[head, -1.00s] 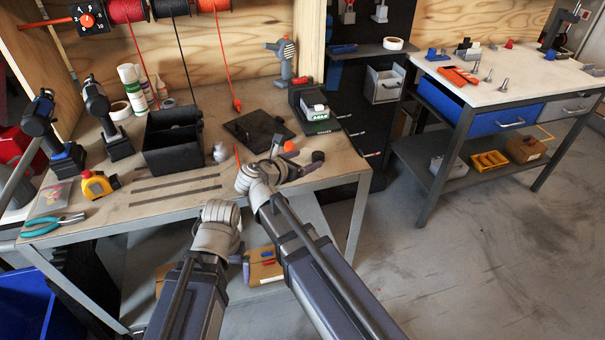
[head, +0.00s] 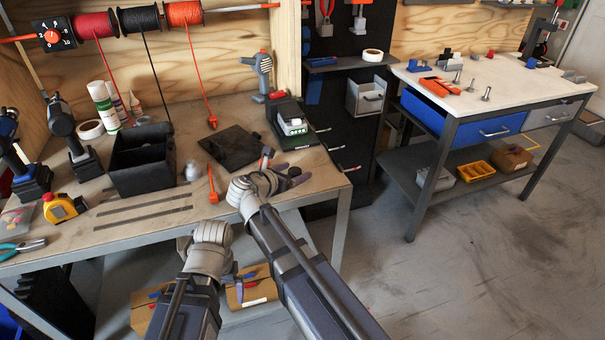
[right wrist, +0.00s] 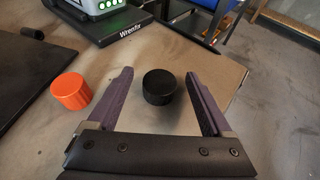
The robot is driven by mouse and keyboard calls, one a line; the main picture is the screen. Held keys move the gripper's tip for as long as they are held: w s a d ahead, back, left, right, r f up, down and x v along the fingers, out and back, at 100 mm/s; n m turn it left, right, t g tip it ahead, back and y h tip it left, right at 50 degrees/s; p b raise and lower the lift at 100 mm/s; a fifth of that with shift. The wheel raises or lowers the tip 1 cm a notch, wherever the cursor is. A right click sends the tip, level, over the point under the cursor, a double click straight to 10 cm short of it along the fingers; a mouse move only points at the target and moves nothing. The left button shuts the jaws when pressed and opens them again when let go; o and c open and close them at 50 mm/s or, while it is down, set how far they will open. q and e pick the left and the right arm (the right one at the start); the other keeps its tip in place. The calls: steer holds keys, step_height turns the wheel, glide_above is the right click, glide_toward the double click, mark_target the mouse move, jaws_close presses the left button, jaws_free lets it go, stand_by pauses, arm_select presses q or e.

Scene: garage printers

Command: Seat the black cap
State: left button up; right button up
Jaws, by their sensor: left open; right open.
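A short round black cap (right wrist: 158,90) stands on the brown worktop in the right wrist view. It sits between the spread fingers of my right gripper (right wrist: 158,76), with bare space on both sides of it. In the head view my right gripper (head: 284,175) is over the front right part of the workbench. My left gripper (head: 239,284) is open, hanging low in front of the bench edge, with nothing seen in it. An orange cap (right wrist: 71,90) stands left of the right gripper's left finger. I cannot make out where the black cap would seat.
A black flat plate (head: 233,147) lies left of the gripper, and a dark Wrenfix-labelled device (head: 291,122) stands behind. A black open bin (head: 145,160) is further left. The worktop's right edge is close. A white-topped table (head: 500,80) stands at right.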

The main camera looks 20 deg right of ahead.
steer(key=shift+w+d+f, duration=0.15)
steer(key=shift+d, duration=0.05)
steer(key=shift+a, duration=0.15)
jaws_close()
stand_by(0.4)
